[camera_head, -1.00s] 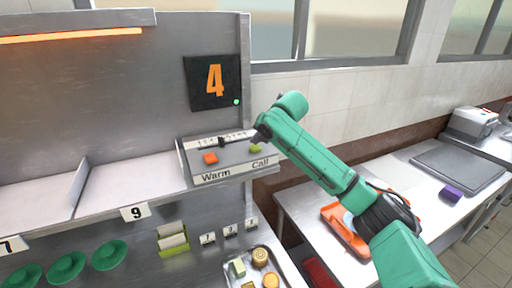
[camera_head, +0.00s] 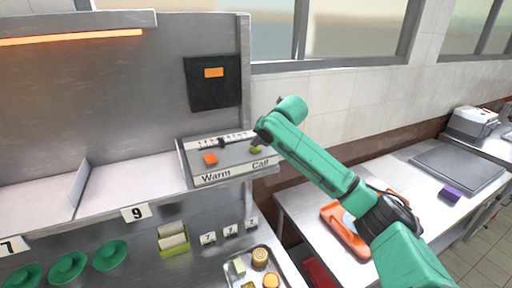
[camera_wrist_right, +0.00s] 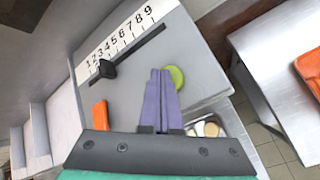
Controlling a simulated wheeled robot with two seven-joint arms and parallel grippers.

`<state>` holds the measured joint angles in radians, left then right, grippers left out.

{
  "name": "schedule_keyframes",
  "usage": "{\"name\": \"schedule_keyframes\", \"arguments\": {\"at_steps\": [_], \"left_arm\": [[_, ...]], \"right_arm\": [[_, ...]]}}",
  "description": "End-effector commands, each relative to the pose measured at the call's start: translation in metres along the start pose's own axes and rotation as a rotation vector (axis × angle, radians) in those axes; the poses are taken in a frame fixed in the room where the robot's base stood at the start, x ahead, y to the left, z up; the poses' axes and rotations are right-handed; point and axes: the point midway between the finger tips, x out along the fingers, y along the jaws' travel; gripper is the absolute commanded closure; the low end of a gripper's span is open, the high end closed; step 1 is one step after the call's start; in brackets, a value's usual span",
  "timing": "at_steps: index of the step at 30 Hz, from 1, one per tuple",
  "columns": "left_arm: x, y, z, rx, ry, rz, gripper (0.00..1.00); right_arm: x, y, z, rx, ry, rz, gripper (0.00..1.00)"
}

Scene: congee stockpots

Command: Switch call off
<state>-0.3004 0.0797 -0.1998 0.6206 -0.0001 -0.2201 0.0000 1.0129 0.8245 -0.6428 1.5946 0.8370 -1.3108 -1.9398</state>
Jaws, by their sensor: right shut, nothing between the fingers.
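The control box (camera_head: 232,172) is on the shelf, with "Warm" and "Call" on its front. The green call switch (camera_head: 256,150) is on the right, above "Call"; in the right wrist view the green switch (camera_wrist_right: 175,78) is partly hidden behind the fingers. The orange warm switch (camera_head: 210,159) is on the left. My right gripper (camera_head: 261,137) is at the call switch; its purple fingers (camera_wrist_right: 160,76) are shut and empty beside it. I cannot tell whether they touch. The black display (camera_head: 213,83) shows an orange dash. My left gripper is not in view.
A black slider knob (camera_wrist_right: 106,69) sits on the numbered scale behind the switches. A metal tray with food pieces (camera_head: 245,262) lies below the shelf. Green bowls (camera_head: 67,267) are at lower left. A side table (camera_head: 300,212) with an orange item (camera_head: 345,232) is right.

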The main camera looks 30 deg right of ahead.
Motion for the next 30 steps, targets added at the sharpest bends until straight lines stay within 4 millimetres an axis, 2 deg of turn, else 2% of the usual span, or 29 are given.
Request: {"name": "schedule_keyframes", "arguments": {"at_steps": [3, 11, 24, 30], "left_arm": [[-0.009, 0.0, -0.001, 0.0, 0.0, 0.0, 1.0], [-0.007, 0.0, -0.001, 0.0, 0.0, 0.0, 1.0], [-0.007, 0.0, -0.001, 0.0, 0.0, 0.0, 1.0], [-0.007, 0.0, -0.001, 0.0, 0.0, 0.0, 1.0]], "right_arm": [[-0.006, 0.004, 0.004, 0.0, 0.0, 0.0, 1.0], [-0.005, 0.004, 0.005, 0.0, -0.001, 0.0, 1.0], [-0.042, 0.031, 0.031, 0.001, -0.002, 0.001, 1.0], [-0.046, 0.034, 0.034, 0.0, 0.0, 0.0, 1.0]]}}
